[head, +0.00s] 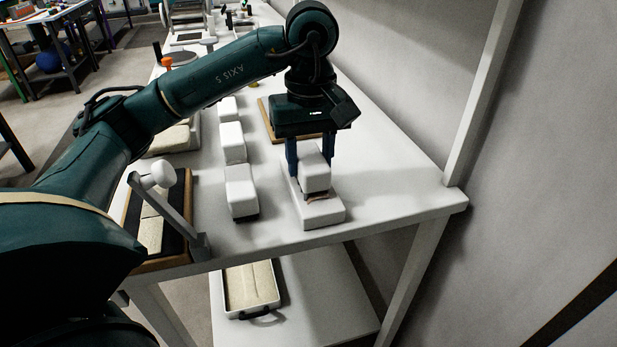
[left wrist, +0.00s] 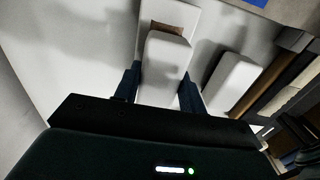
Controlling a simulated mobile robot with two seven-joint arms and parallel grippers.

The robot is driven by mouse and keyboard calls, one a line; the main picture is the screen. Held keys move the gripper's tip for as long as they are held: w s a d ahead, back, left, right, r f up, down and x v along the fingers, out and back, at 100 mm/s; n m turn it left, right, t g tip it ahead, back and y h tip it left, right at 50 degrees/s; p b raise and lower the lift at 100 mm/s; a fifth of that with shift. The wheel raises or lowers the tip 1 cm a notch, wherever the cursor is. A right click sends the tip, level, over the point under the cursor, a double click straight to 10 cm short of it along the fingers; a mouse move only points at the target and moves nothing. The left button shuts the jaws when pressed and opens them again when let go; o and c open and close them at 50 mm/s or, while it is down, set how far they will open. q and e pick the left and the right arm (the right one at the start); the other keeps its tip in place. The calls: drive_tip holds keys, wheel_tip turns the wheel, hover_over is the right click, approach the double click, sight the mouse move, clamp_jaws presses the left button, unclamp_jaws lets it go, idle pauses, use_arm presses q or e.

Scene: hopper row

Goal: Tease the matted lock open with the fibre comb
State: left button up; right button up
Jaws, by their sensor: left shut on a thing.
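My left gripper (head: 312,165) is shut on a white, rounded block, which I take to be the fibre comb (head: 315,178). The comb also shows between the two fingers in the left wrist view (left wrist: 166,70). It is over a white slab (head: 325,213) near the table's right front. A small brown patch, likely the matted lock (left wrist: 167,28), lies on the slab, just past the comb's end in the left wrist view. The comb's underside is hidden, and I cannot tell whether it touches the lock. My right gripper is not in view.
White blocks stand in a row to the left, the nearest with a dark underside (head: 240,190). A wood-framed board with a white-knobbed lever (head: 160,175) is at the left front. A tray (head: 278,290) sits on the lower shelf. The tabletop right of the slab is clear.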

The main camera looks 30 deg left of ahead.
use_arm(q)
drive_tip(key=shift+s+d, duration=0.2)
drive_tip(key=shift+d, duration=0.1)
drive_tip(key=shift+s+d+f, duration=0.1)
drive_tip(key=shift+s+d, duration=1.35)
drive_tip(key=shift+s, duration=0.15)
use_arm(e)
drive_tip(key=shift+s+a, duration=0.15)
use_arm(q)
drive_tip(key=shift+d, duration=0.1)
